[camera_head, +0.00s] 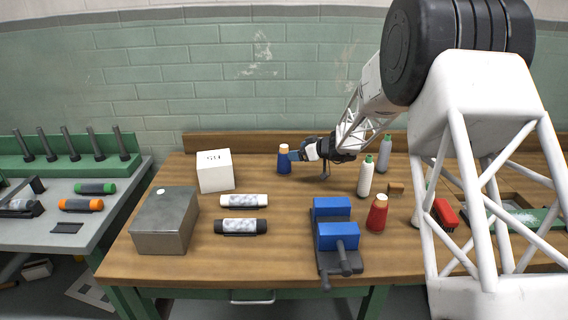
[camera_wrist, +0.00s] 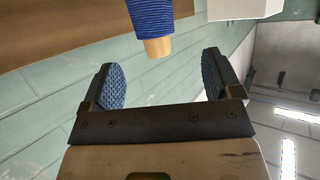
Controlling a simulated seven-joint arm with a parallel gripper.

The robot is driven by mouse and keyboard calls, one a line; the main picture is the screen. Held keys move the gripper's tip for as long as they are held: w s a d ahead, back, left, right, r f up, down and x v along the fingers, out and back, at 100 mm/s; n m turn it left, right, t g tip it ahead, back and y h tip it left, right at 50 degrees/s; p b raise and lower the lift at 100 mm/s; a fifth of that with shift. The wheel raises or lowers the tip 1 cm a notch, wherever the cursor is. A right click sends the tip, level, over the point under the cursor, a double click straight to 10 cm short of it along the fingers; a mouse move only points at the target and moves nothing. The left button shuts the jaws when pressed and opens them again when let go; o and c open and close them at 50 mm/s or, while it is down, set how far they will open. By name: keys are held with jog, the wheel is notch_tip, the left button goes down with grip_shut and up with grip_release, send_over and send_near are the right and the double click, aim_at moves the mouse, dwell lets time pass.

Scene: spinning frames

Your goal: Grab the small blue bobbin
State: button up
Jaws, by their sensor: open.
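The small blue bobbin (camera_head: 284,160) stands upright near the back of the wooden workbench (camera_head: 185,263), with blue thread and a tan top. My gripper (camera_head: 292,155) is at its right side, close to it in the head view; whether they touch is unclear there. In the wrist view the bobbin (camera_wrist: 151,22) shows at the top with its tan end towards my gripper (camera_wrist: 160,83). The two padded fingers are wide apart with nothing between them, and the bobbin lies beyond the fingertips.
A white box (camera_head: 215,172) stands left of the bobbin. A grey metal box (camera_head: 164,221), a blue vise (camera_head: 335,238), a red bobbin (camera_head: 377,213) and a white bobbin (camera_head: 366,177) stand around the bench. Two patterned rolls lie in front. The bench is clear just before the blue bobbin.

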aim_at(284, 153)
jog(key=shift+w+f, duration=0.2)
jog(key=shift+w, duration=0.1)
jog(key=shift+x, duration=1.3)
jog(key=shift+x, duration=2.55)
jog(key=c, duration=1.1)
